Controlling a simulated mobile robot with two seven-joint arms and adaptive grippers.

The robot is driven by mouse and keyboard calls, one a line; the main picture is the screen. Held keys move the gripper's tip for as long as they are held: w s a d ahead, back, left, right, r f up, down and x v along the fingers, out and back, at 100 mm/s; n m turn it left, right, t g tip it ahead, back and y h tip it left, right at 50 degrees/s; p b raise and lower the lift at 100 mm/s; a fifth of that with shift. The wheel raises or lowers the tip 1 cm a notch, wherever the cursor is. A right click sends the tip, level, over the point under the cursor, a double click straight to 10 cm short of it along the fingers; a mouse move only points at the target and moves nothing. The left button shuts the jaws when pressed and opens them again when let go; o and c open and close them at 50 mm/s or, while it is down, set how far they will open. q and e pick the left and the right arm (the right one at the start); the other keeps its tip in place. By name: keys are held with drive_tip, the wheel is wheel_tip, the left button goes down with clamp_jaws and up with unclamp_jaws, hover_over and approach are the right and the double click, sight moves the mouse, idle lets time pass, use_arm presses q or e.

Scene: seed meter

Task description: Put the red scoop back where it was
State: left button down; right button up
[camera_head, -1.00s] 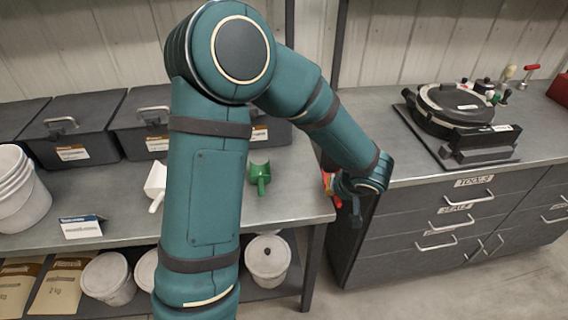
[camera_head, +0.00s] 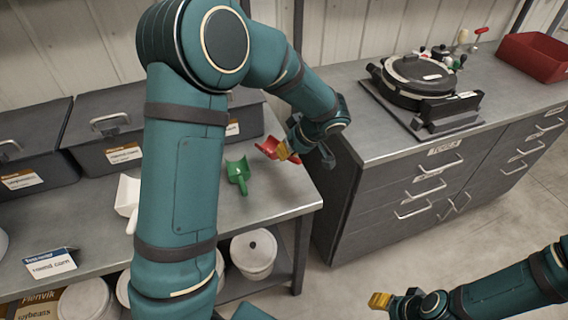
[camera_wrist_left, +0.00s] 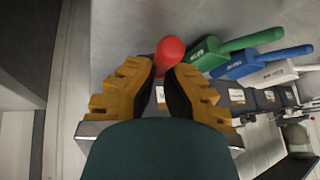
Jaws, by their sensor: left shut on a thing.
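My left gripper (camera_head: 290,152) is shut on the red scoop (camera_head: 268,147) at the right end of the left bench. In the left wrist view the red scoop (camera_wrist_left: 170,52) shows between the yellow fingers of this gripper (camera_wrist_left: 163,85). I cannot tell whether the scoop touches the bench top. The green scoop (camera_head: 238,174) lies just left of it. The white scoop (camera_head: 127,196) is farther left, partly behind my arm. A blue scoop (camera_wrist_left: 240,64) shows only in the wrist view. My right gripper (camera_head: 380,300) is at the lower right, over the floor, its opening unclear.
Grey lidded bins (camera_head: 105,135) line the back of the left bench (camera_head: 275,200). A label card (camera_head: 50,263) stands at its front. White buckets (camera_head: 254,252) are on the shelf below. The right counter holds a round black device (camera_head: 418,75) and a red bin (camera_head: 535,57).

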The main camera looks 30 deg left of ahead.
use_arm(q)
wheel_tip(320, 180, down, 5)
drive_tip(key=shift+r+b, duration=0.1)
drive_tip(key=shift+b, duration=0.2)
drive_tip(key=c, duration=1.5)
unclamp_jaws()
drive_tip(key=o, duration=0.4)
drive_tip(key=shift+c, duration=0.2)
